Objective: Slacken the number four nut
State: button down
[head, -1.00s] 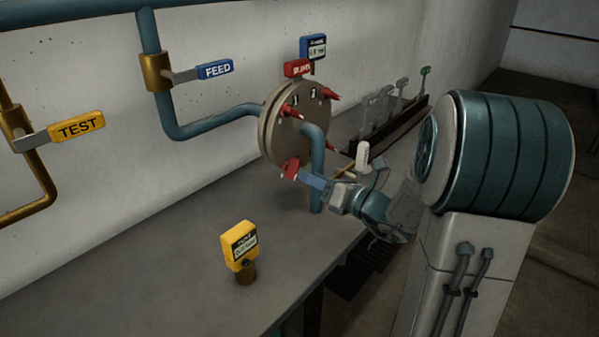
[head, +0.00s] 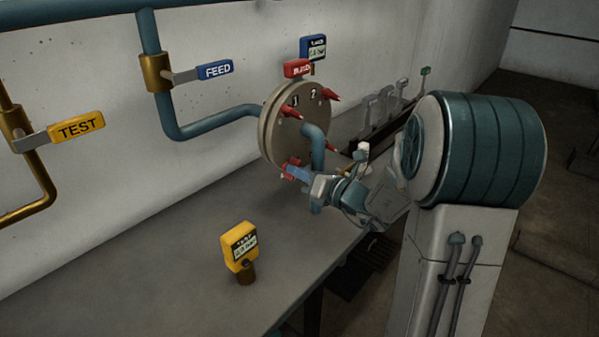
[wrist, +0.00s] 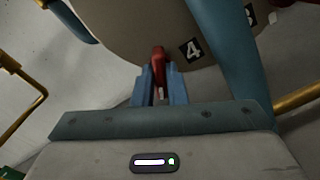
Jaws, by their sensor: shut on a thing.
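The round flange (head: 268,135) stands on the blue pipe above the bench, with number plates 1 and 2 on its upper face. Red nuts sit around it, one at the upper left (head: 290,110) and one at the upper right (head: 331,95). The wrist view shows the number 4 plate (wrist: 192,49) on the flange, right beside the red number four nut (wrist: 158,60). My gripper (head: 298,172) is at the flange's lower edge, its blue fingers (wrist: 160,88) shut on that nut. The fingers hide part of the nut.
A blue pipe (head: 317,150) runs down close to my gripper. FEED (head: 213,70) and TEST (head: 75,129) handles are on pipes at the left. A yellow gauge (head: 241,245) stands on the bench. A row of levers (head: 385,102) is behind.

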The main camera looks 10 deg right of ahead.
jog(key=shift+f+n+b, duration=0.15)
jog(key=shift+n+b, duration=0.25)
jog(key=shift+b, duration=0.05)
jog(key=shift+n+b, duration=6.8)
jog(key=shift+b, duration=2.35)
jog(key=c, duration=1.5)
grip_release()
jog(key=shift+o, duration=0.2)
